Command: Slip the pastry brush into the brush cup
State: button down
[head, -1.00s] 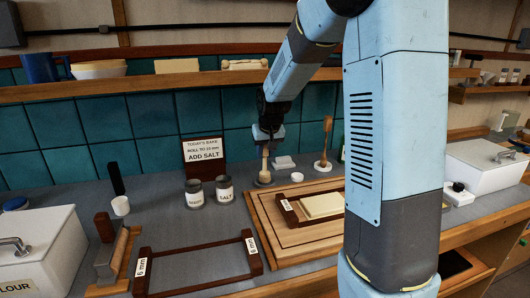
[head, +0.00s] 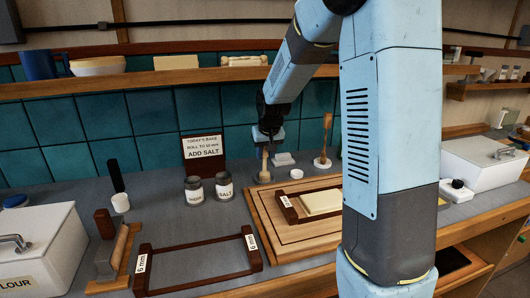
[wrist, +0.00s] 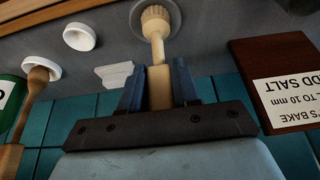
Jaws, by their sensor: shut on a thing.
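The pastry brush (head: 264,161) has a pale wooden handle and a light head. My gripper (wrist: 158,85) is shut on its handle, with one blue finger on each side. In the wrist view the brush head (wrist: 156,20) points away from the fingers and lies within the outline of a grey round vessel, which looks like the brush cup (wrist: 137,18). In the head view this cup (head: 263,180) stands low on the counter directly under the brush. The brush looks upright. I cannot tell how deep its head is in the cup.
A small white dish (head: 297,174), a white block (head: 283,159) and a wooden tool on a white base (head: 326,138) stand to the right. Two labelled tins (head: 224,187) and a sign (head: 203,147) are left. The wooden board (head: 262,223) lies in front.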

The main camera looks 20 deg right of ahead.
jog(key=c, duration=0.7)
grip_release()
jog(key=shift+c, duration=0.2)
jog(key=w+v, duration=0.1)
jog(key=v, duration=1.6)
jog(key=shift+w+r, duration=0.2)
jog(key=shift+r, duration=0.25)
